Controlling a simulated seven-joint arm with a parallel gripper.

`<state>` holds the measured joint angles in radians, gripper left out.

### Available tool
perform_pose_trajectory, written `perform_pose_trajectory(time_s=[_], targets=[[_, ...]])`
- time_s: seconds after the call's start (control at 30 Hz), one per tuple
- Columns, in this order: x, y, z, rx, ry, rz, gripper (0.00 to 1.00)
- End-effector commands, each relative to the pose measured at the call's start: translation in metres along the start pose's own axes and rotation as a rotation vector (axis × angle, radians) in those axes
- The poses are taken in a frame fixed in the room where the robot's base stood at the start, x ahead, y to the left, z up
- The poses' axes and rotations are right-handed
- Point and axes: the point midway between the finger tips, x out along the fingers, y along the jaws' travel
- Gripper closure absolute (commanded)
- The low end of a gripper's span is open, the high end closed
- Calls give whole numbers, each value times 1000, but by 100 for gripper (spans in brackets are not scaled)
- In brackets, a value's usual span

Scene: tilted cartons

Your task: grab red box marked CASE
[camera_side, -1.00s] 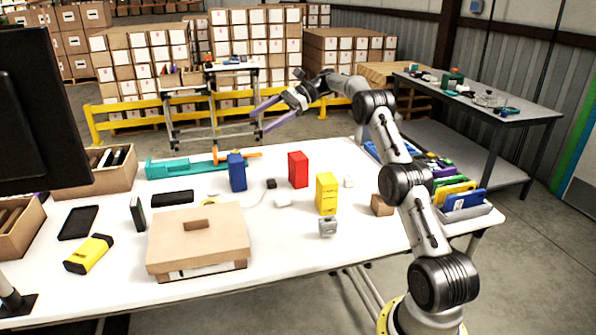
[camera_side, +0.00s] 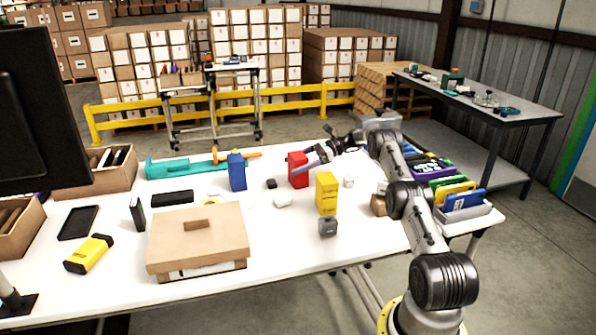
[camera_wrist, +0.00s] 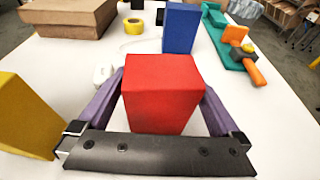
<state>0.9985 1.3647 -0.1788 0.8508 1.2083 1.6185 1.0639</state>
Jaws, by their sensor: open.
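The red box (camera_side: 297,170) stands upright on the white table, behind and left of the yellow box, in the side view. No marking on it can be read. My gripper (camera_side: 313,161) is at its right side, with the purple fingers reaching toward it. In the wrist view the red box (camera_wrist: 162,92) fills the middle, between my two open fingers. One finger lies along each side of it. The fingertips are hidden behind the box, and I cannot tell whether either finger touches it.
A yellow box (camera_side: 326,193) stands close in front, and a blue box (camera_side: 237,172) stands to the left. A grey cube (camera_side: 327,227), a small white item (camera_side: 281,201) and a brown carton (camera_side: 198,239) are nearby. Bins with coloured items (camera_side: 452,190) line the right edge.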

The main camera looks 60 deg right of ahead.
Motion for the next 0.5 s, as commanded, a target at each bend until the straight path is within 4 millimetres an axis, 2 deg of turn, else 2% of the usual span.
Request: perform_pose_trajectory(time_s=[0.1, 0.2, 0.43, 0.47, 0.5], targets=[[16, 0, 0, 0, 0, 2, 0], [23, 0, 0, 1, 0, 2, 0], [24, 0, 0, 0, 0, 1, 0], [24, 0, 0, 0, 0, 1, 2], [24, 0, 0, 0, 0, 1, 9]])
